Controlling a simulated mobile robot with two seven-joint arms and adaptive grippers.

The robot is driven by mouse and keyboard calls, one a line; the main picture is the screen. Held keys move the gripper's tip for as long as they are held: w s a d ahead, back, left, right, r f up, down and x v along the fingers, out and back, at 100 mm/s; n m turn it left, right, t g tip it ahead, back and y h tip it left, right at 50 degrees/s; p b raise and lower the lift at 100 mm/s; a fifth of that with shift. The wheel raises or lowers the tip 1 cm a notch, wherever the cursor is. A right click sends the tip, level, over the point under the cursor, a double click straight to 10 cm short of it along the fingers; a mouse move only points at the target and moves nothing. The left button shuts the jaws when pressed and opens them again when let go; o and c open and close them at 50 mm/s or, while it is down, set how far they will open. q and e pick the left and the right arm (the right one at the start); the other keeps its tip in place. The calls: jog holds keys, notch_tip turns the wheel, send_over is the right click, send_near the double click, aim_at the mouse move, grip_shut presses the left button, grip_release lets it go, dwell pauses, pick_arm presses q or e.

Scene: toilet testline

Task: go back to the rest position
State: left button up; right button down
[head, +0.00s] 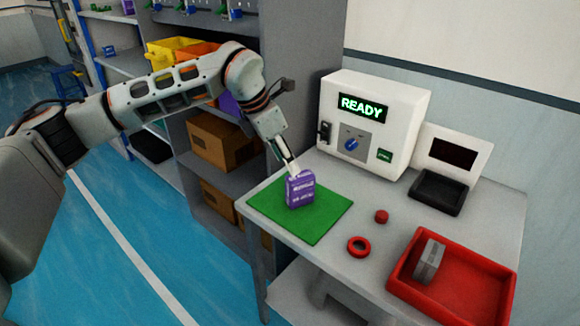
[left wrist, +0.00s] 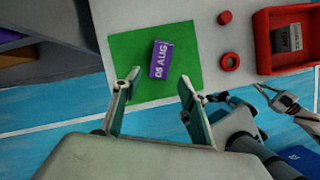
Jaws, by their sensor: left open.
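A purple box (head: 300,190) stands on a green mat (head: 322,222) at the table's left end. In the left wrist view the box (left wrist: 162,60) shows a label reading "05 AUG". My left gripper (head: 293,166) is just above the box in the head view, its tips overlapping the box's top edge. In the left wrist view the left gripper (left wrist: 158,82) is open, with nothing between its fingers. The box lies beyond the fingertips. My right gripper (left wrist: 279,97) shows small at the right of the left wrist view; its jaw state is unclear. The head view does not show it.
A white machine (head: 374,120) reading "READY" stands behind the mat, beside a small display with a black tray (head: 438,191). A red ring (head: 358,247), a red cap (head: 381,216) and a red bin (head: 470,297) holding a grey part (head: 429,262) are to the right. Shelves (head: 225,160) stand behind my left arm.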

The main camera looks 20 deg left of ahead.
jog(key=shift+s+f, duration=0.15)
jog(key=shift+f, duration=0.05)
jog(key=shift+r, duration=0.1)
